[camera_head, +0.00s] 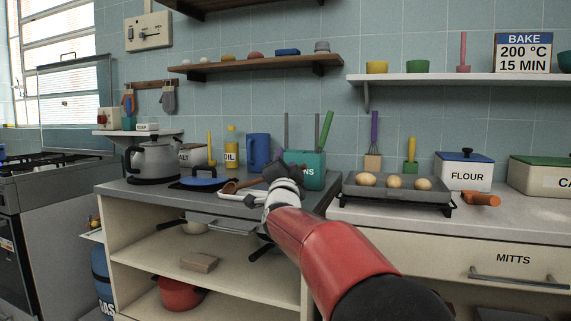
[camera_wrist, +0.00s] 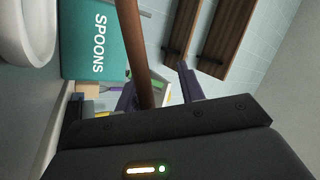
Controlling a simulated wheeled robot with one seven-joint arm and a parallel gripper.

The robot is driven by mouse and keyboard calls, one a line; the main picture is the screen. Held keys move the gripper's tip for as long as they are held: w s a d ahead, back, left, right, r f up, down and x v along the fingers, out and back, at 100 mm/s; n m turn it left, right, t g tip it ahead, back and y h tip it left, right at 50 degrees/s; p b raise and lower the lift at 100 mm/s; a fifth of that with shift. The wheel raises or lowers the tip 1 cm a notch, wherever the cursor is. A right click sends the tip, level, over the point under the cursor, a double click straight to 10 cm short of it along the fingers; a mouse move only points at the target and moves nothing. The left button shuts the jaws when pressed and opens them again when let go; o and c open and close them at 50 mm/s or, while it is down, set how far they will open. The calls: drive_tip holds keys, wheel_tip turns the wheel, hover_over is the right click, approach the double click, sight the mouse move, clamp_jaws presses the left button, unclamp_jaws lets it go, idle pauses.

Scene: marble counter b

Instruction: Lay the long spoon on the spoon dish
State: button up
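The long brown spoon (camera_head: 231,187) has its bowl end at the white spoon dish (camera_head: 229,195); I cannot tell whether it rests on the dish or is just above it. Its handle runs right towards my gripper (camera_head: 268,180), which is beside the teal spoons box (camera_head: 312,172). In the wrist view the brown handle (camera_wrist: 130,40) passes between the fingers of my gripper (camera_wrist: 157,82). The fingers stand apart, with a gap between the handle and the right finger. A white rim, apparently the dish (camera_wrist: 25,30), shows at the upper left, beside the spoons box (camera_wrist: 85,45).
A blue-lidded pan (camera_head: 202,181) and a grey kettle (camera_head: 154,160) stand left of the dish. An oil bottle (camera_head: 231,146) and a blue jug (camera_head: 258,151) stand behind. A grey tray (camera_head: 399,193) with several round tan items lies to the right.

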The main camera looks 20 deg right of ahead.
drive_tip(key=b+v, duration=0.2)
drive_tip(key=v, duration=0.5)
drive_tip(key=shift+s+f, duration=0.25)
drive_tip(key=shift+s, duration=0.05)
drive_tip(key=shift+a, duration=0.1)
drive_tip(key=s+a+f+n+g+y, duration=0.35)
drive_tip(key=s+f+n+g, duration=0.25)
drive_tip(key=s+f, duration=0.55)
drive_tip(key=s+a+f+n+g+y, duration=0.35)
drive_tip(key=s+f+n+g, duration=0.2)
drive_tip(key=s+f, duration=0.55)
drive_tip(key=s+d+f+n+g+p, duration=0.1)
drive_tip(key=s+f+g+p, duration=0.1)
drive_tip(key=s, duration=0.4)
drive_tip(key=s+d+f+n+g+p, duration=0.1)
drive_tip(key=s+n+g, duration=0.1)
drive_tip(key=s, duration=0.5)
drive_tip(key=shift+s+f+p, duration=0.35)
drive_tip(key=shift+f, duration=0.05)
